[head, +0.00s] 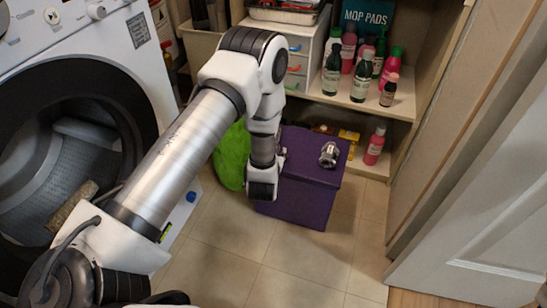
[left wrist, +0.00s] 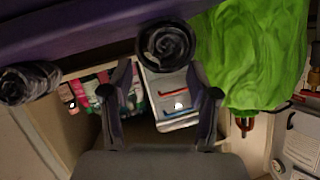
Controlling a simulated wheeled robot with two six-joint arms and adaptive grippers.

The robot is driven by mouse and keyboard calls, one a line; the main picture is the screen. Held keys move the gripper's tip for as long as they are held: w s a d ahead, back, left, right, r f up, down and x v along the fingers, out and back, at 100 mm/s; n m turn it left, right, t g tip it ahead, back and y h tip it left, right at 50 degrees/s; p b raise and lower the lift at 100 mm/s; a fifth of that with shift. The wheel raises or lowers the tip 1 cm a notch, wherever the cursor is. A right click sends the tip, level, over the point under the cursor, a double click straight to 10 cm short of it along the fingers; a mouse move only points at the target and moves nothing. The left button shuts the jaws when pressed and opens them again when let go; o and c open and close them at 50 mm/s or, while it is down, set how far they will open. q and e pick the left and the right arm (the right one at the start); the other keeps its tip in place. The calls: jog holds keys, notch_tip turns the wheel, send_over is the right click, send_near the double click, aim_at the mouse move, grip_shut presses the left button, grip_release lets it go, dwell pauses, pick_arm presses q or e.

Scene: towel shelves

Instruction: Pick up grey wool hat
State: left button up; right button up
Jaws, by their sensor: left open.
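I cannot make out a grey wool hat for certain in either view. A dark round object with a spiral-like face (left wrist: 165,46) shows at the edge of the purple box in the left wrist view, just beyond my fingers; I cannot tell what it is. My left gripper (left wrist: 160,98) is open, with nothing visible between its fingers. In the head view my left arm reaches over the purple box (head: 305,195), and its fingers are hidden behind the wrist. A mottled grey-brown item (head: 72,205) lies at the washer's opening, partly behind my arm. My right gripper is not in view.
A shiny metallic object (head: 328,155) sits on the purple box. A bright green bag (head: 231,155) is left of it. Shelves behind hold several bottles (head: 361,78) and a small drawer unit (head: 298,60). The washer (head: 95,50) is left, a white door (head: 480,235) right. Tiled floor in front is clear.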

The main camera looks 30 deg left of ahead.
pick_arm(q)
jog(key=b+x, duration=0.4)
jog(key=x, duration=0.3)
jog(key=shift+w+a+f, duration=0.1)
jog(key=shift+w+a, duration=0.1)
jog(key=shift+a, duration=0.05)
jog(key=c, duration=0.9)
